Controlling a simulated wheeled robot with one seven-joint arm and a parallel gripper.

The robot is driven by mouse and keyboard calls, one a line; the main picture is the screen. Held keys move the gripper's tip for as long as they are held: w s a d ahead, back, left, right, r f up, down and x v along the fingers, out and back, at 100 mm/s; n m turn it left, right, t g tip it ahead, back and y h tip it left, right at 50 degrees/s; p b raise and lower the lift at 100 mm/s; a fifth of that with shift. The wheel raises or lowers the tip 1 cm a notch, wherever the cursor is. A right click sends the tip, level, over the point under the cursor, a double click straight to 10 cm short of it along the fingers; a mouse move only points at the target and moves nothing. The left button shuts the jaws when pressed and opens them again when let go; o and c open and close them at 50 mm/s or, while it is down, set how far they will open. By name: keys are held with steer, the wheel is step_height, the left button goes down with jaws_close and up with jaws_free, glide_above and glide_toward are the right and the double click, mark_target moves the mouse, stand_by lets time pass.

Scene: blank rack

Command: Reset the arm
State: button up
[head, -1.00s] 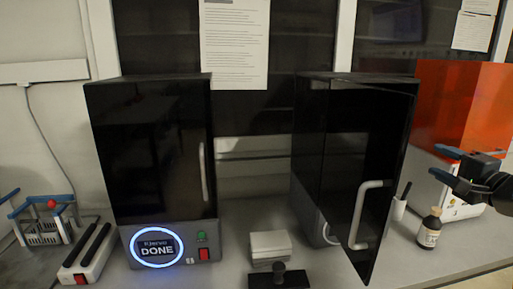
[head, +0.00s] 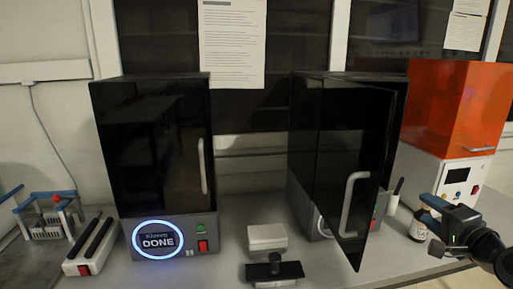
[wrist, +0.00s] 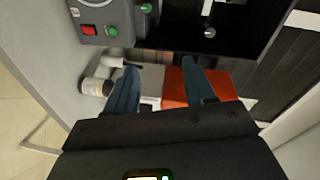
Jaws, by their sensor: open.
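My gripper (head: 430,212) is at the right of the head view, in front of the bottle and the white-based machine. Its two blue fingers are apart with nothing between them; they also show in the wrist view (wrist: 160,85). The arm enters from the lower right. The right black cabinet (head: 302,150) has its dark door (head: 350,130) standing open, with a pale handle (head: 350,205) on it. My gripper is right of this door and appears clear of it. The wrist view shows the cabinet's control panel (wrist: 108,18) above the fingers.
The left black cabinet (head: 150,150) is closed, its lit ring display (head: 158,241) reading DONE. An orange-topped machine (head: 450,110) stands behind my gripper. A pale block (head: 267,236) and black stand (head: 275,272) sit mid-counter.

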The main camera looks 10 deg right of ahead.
steer(key=s+a+f+n+g+h, duration=0.1)
steer(key=s+a+f+n, duration=0.1)
steer(key=s+a+f, duration=0.4)
steer(key=s+a+f+n, duration=0.2)
steer(key=s+f, duration=0.2)
steer(key=s, duration=0.4)
steer(key=s+a+f+n+g+h, duration=0.1)
steer(key=s+a+f+n, duration=0.1)
steer(key=s+a+f, duration=0.4)
steer(key=s+a+r+n+y, duration=0.1)
steer(key=s+a+r+n, duration=0.2)
steer(key=s, duration=0.5)
steer(key=s+a+r+n+y, duration=0.1)
steer(key=s+a+r+n, duration=0.2)
steer(key=s, duration=0.6)
steer(key=s+a+r+n, duration=0.3)
steer(key=s+a+n, duration=0.1)
steer(key=s, duration=0.4)
steer(key=shift+s+a+r+y, duration=0.2)
steer(key=shift+s+a+y, duration=0.15)
steer(key=shift+a, duration=0.3)
steer(key=shift+w, duration=0.1)
steer(key=shift+c, duration=0.5)
